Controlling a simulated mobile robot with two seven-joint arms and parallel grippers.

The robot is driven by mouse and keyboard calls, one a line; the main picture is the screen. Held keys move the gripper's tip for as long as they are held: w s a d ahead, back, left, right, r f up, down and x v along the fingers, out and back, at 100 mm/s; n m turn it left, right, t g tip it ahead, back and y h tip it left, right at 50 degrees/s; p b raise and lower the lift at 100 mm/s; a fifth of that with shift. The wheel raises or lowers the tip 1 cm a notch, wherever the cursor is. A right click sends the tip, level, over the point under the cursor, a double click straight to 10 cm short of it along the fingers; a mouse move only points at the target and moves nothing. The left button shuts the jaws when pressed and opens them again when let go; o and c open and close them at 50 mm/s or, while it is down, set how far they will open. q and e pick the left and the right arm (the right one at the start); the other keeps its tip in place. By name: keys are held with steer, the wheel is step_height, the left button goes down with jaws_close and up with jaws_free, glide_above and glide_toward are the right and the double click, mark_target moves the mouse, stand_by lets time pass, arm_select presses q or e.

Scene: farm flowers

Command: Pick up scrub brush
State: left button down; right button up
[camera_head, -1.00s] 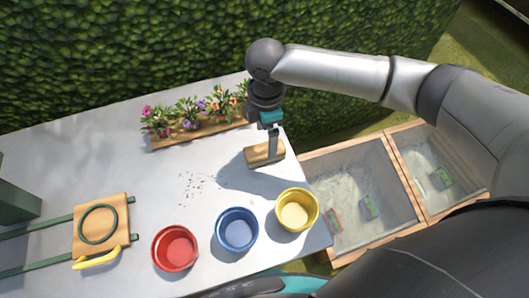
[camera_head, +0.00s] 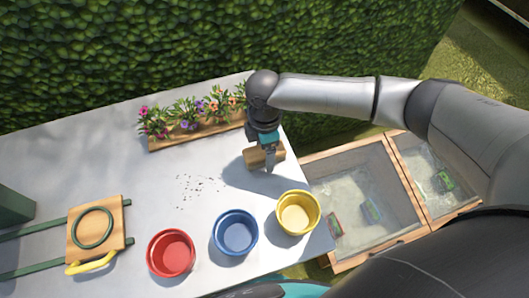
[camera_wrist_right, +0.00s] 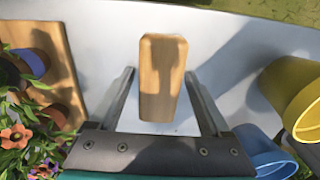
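The scrub brush (camera_head: 255,157) shows as a wooden block on the grey table, near its right edge in the head view. In the right wrist view the brush (camera_wrist_right: 161,78) lies between the two fingers, with a visible gap on each side. My right gripper (camera_head: 270,168) points down at the brush from above; in the wrist view the open gripper (camera_wrist_right: 160,100) straddles it. The brush's underside is hidden. My left gripper is not in view.
Yellow (camera_head: 298,213), blue (camera_head: 235,232) and red (camera_head: 170,253) pots stand along the table's front. A flower planter (camera_head: 195,132) stands behind left of the brush. A wooden board (camera_head: 97,228) lies at left. Wood-framed bins (camera_head: 375,205) are right of the table.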

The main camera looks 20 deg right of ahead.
jaws_close()
stand_by(0.4)
step_height(320, 180, up, 20)
steer(key=p, duration=0.4)
